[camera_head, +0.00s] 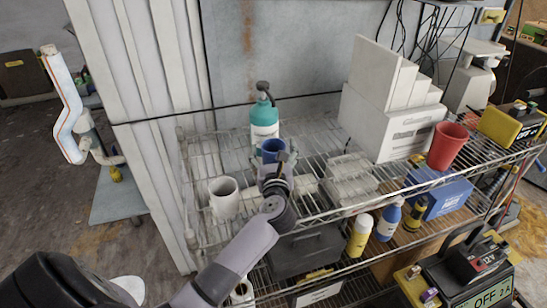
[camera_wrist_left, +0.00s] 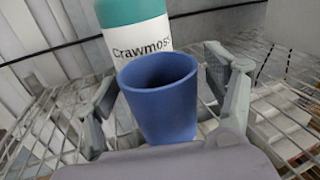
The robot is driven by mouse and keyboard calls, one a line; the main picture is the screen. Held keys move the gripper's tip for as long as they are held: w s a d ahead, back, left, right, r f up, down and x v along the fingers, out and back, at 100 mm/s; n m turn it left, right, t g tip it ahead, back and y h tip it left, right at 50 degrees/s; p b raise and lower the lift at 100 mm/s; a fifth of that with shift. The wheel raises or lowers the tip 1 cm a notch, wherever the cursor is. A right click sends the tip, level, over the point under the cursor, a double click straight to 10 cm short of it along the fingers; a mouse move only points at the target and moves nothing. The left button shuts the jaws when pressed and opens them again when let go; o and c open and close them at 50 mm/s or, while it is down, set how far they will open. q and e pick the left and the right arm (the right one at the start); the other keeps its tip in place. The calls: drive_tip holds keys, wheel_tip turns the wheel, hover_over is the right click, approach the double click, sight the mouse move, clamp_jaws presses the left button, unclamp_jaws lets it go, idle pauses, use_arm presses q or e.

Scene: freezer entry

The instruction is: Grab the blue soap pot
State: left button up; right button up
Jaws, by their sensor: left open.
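A blue cup-like pot (camera_head: 272,149) stands on the upper wire shelf, upright and open at the top. In the left wrist view the blue pot (camera_wrist_left: 162,98) sits between the two fingers of my left gripper (camera_wrist_left: 165,105), which are spread with gaps to its sides. In the head view my left gripper (camera_head: 277,165) reaches in from the front and hides the pot's lower part. A teal and white pump bottle (camera_head: 264,120) labelled "Crawmoss" stands right behind the pot; its teal top (camera_wrist_left: 133,22) fills the back of the wrist view. My right gripper is not seen.
A white mug (camera_head: 224,197) stands left of my gripper on the wire shelf (camera_head: 325,140). White boxes (camera_head: 392,105) and a red cup (camera_head: 447,146) are to the right. A lower shelf holds a yellow bottle (camera_head: 359,236) and a blue bottle (camera_head: 388,221). A corrugated panel (camera_head: 140,110) borders the left.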

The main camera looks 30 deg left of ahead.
use_arm(q)
drive_tip(key=shift+c, duration=0.6)
drive_tip(key=c, duration=1)
drive_tip(key=shift+c, duration=0.5)
drive_tip(key=shift+r, duration=0.15)
